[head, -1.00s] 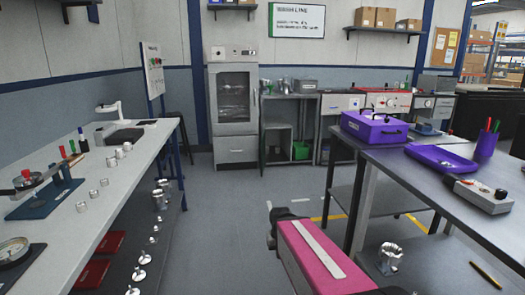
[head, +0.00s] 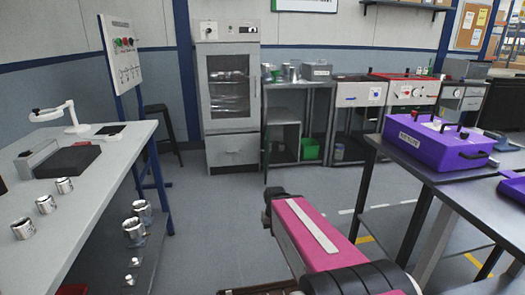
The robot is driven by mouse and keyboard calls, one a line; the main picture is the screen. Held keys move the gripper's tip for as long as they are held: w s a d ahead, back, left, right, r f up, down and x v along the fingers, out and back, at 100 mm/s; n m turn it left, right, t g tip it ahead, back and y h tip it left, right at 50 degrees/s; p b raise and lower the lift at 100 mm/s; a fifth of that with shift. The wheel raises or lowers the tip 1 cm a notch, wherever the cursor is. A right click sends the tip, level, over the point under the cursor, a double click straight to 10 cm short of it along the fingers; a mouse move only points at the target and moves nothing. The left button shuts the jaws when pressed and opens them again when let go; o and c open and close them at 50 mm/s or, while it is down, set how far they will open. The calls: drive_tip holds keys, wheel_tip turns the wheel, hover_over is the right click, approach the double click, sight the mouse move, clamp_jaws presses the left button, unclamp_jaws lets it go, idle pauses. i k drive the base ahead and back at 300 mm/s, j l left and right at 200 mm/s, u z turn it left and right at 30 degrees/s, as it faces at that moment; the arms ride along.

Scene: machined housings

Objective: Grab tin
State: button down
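No single object is clearly the tin. A grey labelled box (head: 316,71) and small metal containers sit on the far bench, too small to make out well. My pink arm link reaches in at the bottom centre over the floor. My gripper's fingers do not show.
A left bench (head: 108,182) and a right table (head: 462,208) flank an open floor aisle (head: 215,215). A grey cabinet (head: 229,100) stands at the back. A purple box (head: 438,143) sits on the right table. A dark stool (head: 163,122) stands beyond the left bench.

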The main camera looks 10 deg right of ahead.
sight(294, 71)
drive_tip(key=i, duration=1.75)
drive_tip(key=i+j+z, duration=0.3)
drive_tip(key=i, duration=0.25)
drive_tip(key=i+j+z, duration=0.25)
drive_tip(key=i, duration=0.35)
drive_tip(key=i+j+z, duration=0.3)
drive_tip(key=i+j, duration=0.15)
drive_tip(key=i+j+z, duration=0.15)
drive_tip(key=i+j, duration=0.15)
drive_tip(key=j, duration=0.2)
